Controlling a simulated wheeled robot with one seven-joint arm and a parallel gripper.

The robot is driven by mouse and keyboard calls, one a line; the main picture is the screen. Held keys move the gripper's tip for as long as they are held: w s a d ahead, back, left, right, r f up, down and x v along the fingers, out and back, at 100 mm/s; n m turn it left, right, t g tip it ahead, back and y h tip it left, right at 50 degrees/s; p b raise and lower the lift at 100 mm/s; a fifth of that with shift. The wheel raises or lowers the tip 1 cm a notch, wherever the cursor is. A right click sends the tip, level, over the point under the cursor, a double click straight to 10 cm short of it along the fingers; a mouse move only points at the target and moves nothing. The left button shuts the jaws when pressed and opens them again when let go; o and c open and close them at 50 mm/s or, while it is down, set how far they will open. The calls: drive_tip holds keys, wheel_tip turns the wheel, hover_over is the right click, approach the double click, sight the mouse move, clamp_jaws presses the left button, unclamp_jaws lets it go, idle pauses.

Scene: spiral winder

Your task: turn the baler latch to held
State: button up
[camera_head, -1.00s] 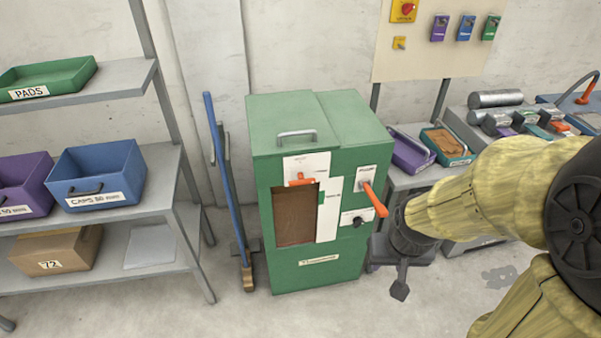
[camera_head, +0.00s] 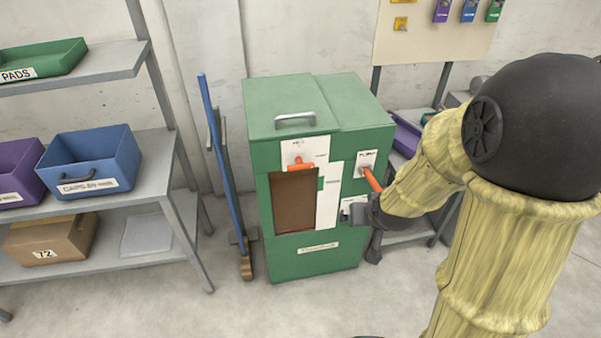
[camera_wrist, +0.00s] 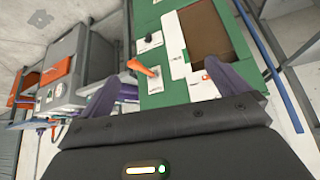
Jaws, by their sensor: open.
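The green baler cabinet (camera_head: 306,262) stands upright on the floor. A short orange latch handle (camera_head: 300,163) sits on a white plate above its brown window (camera_head: 294,203). A longer orange lever (camera_head: 372,179) sticks out from a white plate on the right of the front; it also shows in the wrist view (camera_wrist: 143,70). My gripper (camera_wrist: 158,88) is open and empty, its two dark fingers spread before the cabinet front. The lever shows between the fingers, apart from them as far as I can tell. In the head view my wrist partly covers the lower right front.
A black knob (camera_wrist: 148,38) sits on the same panel near the lever. A blue-handled broom (camera_head: 220,150) leans left of the cabinet. Shelves with a blue bin (camera_head: 92,160) and a carton (camera_head: 50,240) stand further left. A bench with a purple tray (camera_head: 406,138) is behind my arm.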

sight(302, 169)
drive_tip(key=w+a+f+n+t+y+b, duration=0.2)
drive_tip(key=w+a+f+t+y+b, duration=0.2)
drive_tip(key=w+a+f+t+b, duration=0.4)
drive_tip(key=w+a+f+t, duration=0.2)
drive_tip(key=w+a+f, duration=0.1)
drive_tip(key=a, duration=0.2)
drive_tip(key=shift+w+t+b, duration=0.2)
drive_tip(key=shift+t+b, duration=0.15)
drive_tip(key=shift+t, duration=0.05)
drive_tip(key=p+x, duration=0.1)
drive_tip(key=x, duration=0.7)
drive_tip(key=p+x, duration=0.1)
drive_tip(key=x, duration=0.7)
drive_tip(key=shift+w+a, duration=0.3)
drive_tip(key=shift+w+d+f, duration=0.1)
drive_tip(key=shift+w+d, duration=0.05)
drive_tip(key=shift+w, duration=0.2)
drive_tip(key=shift+s, duration=0.1)
drive_tip(key=shift+c, duration=0.4)
